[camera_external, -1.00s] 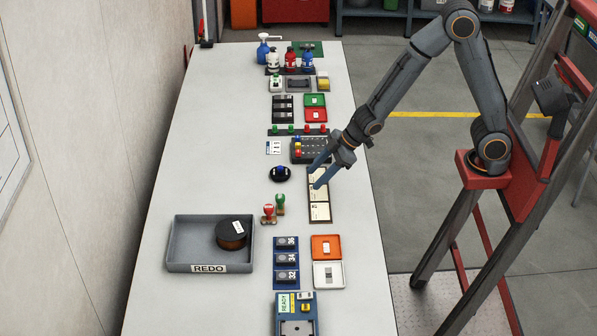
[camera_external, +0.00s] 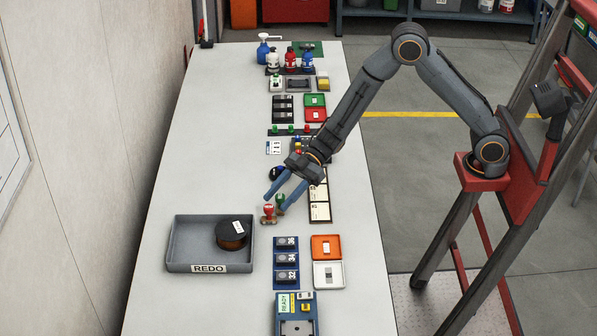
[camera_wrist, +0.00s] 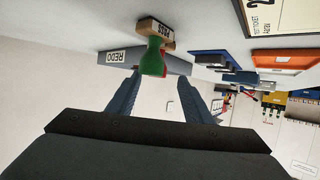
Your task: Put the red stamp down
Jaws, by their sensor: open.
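The red stamp (camera_external: 268,211) stands upright on the table, left of the cards and just beside the green stamp (camera_external: 280,201). My gripper (camera_external: 273,204) is open and empty, its fingers pointing down and left at the stamps. In the external view its fingers partly overlap the green stamp. In the wrist view the green stamp (camera_wrist: 153,58) shows beyond and between the open fingers (camera_wrist: 159,78), with a wooden base marked PASS. Only a red sliver behind it shows there. I cannot tell whether a finger touches either stamp.
A grey REDO tray (camera_external: 181,257) with a dark spool (camera_external: 232,236) lies left of the stamps. A card holder (camera_external: 328,205) is at right. The table's left side is clear.

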